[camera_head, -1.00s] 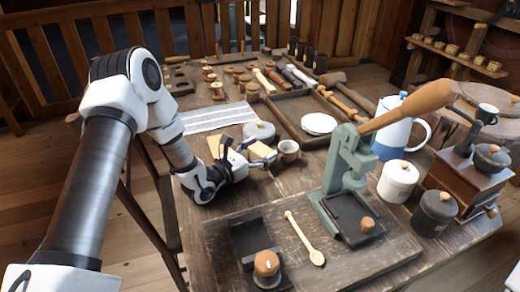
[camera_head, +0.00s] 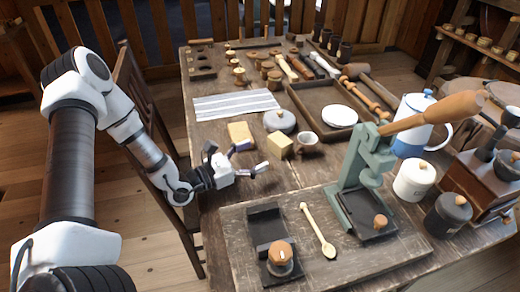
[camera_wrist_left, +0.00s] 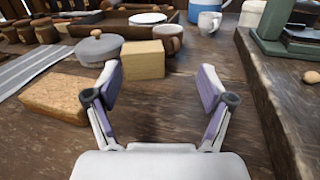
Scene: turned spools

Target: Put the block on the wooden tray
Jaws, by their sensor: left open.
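A pale yellow wooden block (camera_head: 280,146) stands on the table, left of a small mug and in front of a grey lidded pot. It also shows in the left wrist view (camera_wrist_left: 143,62), beyond the fingertips and slightly left of centre. The wooden tray (camera_head: 308,102) lies farther back, with a white plate on its front part. It also shows at the top of the left wrist view (camera_wrist_left: 108,28). My left gripper (camera_head: 253,158) is open and empty, low over the table, in front and left of the block and apart from it. My right gripper is not in view.
A tan, cork-like slab (camera_head: 240,134) lies left of the block. The grey pot (camera_head: 279,122) and mug (camera_head: 307,143) stand close by it. A green lever press (camera_head: 362,175) stands to the right. A raised board (camera_head: 235,240) is at the front.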

